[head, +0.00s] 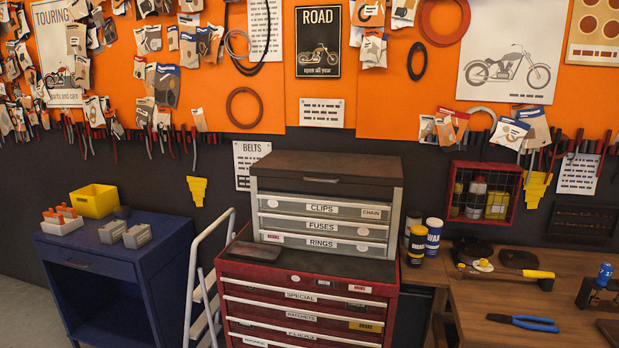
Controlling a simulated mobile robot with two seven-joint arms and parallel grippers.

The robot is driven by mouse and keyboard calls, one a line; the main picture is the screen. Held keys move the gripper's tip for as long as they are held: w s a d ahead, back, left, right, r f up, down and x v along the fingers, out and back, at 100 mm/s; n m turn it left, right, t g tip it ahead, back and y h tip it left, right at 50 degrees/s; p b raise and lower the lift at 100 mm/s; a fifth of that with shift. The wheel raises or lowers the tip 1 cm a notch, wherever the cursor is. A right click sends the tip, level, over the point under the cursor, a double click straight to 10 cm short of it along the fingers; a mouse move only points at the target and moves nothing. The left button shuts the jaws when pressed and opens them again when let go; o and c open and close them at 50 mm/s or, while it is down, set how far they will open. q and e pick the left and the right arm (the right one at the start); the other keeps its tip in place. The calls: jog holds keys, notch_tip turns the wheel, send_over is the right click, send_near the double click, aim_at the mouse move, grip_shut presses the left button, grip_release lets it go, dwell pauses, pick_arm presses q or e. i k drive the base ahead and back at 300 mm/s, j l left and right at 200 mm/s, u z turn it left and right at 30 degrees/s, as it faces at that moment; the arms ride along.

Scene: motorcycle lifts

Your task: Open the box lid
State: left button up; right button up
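A grey box (320,222) with drawers labelled CLIPS, FUSES and RINGS stands on top of a red tool cabinet (300,300). Its dark brown lid (328,166) lies flat over the top and looks closed. A small dark handle or catch shows at the middle of the lid's front edge. The drawers look shut. Neither of my grippers is in view.
A dark flat item (518,258) lies on the cabinet top, left of centre. A folding ladder (205,285) leans at the cabinet's left, beside a blue cabinet (110,265). Cans (425,240) and a wooden bench (500,300) with tools stand right.

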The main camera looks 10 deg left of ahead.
aim_at(308, 165)
jog(key=i+j, duration=0.15)
jog(key=j, duration=0.2)
jog(key=i+j, duration=0.15)
jog(key=j, duration=0.2)
jog(key=i+j, duration=0.35)
jog(key=j, duration=0.3)
jog(key=i+j, duration=0.15)
jog(key=j, duration=0.2)
jog(key=i+j+z, duration=0.1)
jog(key=j, duration=0.25)
jog(key=i, duration=0.05)
